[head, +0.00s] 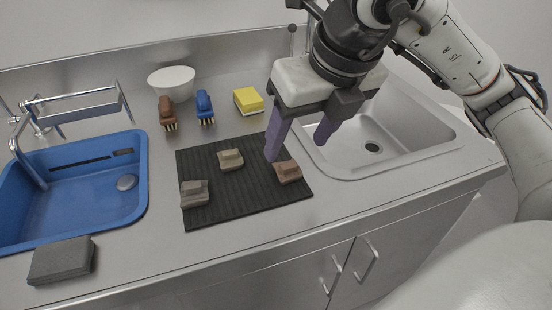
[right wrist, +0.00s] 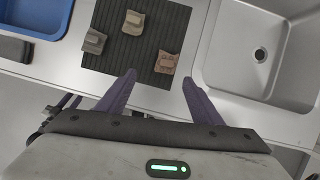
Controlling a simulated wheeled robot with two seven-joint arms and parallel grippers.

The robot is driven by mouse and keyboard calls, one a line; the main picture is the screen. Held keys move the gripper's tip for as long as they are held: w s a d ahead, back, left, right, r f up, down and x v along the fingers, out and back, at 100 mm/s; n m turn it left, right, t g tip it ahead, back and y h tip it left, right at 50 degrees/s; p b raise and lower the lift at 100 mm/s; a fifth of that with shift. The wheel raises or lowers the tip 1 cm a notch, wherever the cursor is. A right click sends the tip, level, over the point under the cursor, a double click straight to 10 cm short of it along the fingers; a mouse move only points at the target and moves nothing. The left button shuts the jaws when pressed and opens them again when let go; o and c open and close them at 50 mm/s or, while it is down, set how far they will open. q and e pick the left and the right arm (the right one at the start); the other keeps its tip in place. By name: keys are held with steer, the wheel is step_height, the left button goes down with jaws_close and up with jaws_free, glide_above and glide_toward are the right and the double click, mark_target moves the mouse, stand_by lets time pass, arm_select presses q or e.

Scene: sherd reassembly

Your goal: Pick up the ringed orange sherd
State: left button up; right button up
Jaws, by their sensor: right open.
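A reddish-brown sherd (head: 288,172), the nearest to orange of those in view, lies at the right side of the black ribbed mat (head: 240,197). It also shows in the right wrist view (right wrist: 166,62); I cannot clearly make out rings on it. A tan sherd (head: 230,159) lies near the mat's middle and a grey-brown sherd (head: 194,193) at its left edge. My right gripper (head: 296,150) is open and empty, its purple fingers pointing down above the mat's right edge. In the right wrist view the reddish sherd lies just beyond the fingertips (right wrist: 159,77). My left gripper is not in view.
A steel sink (head: 400,152) lies to the right, a blue basin (head: 120,205) to the left. Behind the mat are a white bowl (head: 171,82), a brown brush (head: 167,112), a blue brush (head: 204,106) and a yellow sponge (head: 248,100). A grey block (head: 62,260) lies front left.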

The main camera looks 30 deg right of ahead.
mark_target(290, 166)
steer(key=f, duration=0.1)
steer(key=w+f, duration=0.1)
steer(key=d+f, duration=0.1)
steer(key=shift+w+f+b, duration=0.35)
steer(key=shift+f, duration=0.05)
steer(key=x, duration=0.5)
steer(key=shift+w+d+f, duration=0.2)
steer(key=shift+d+f, duration=0.1)
steer(key=c, duration=1.2)
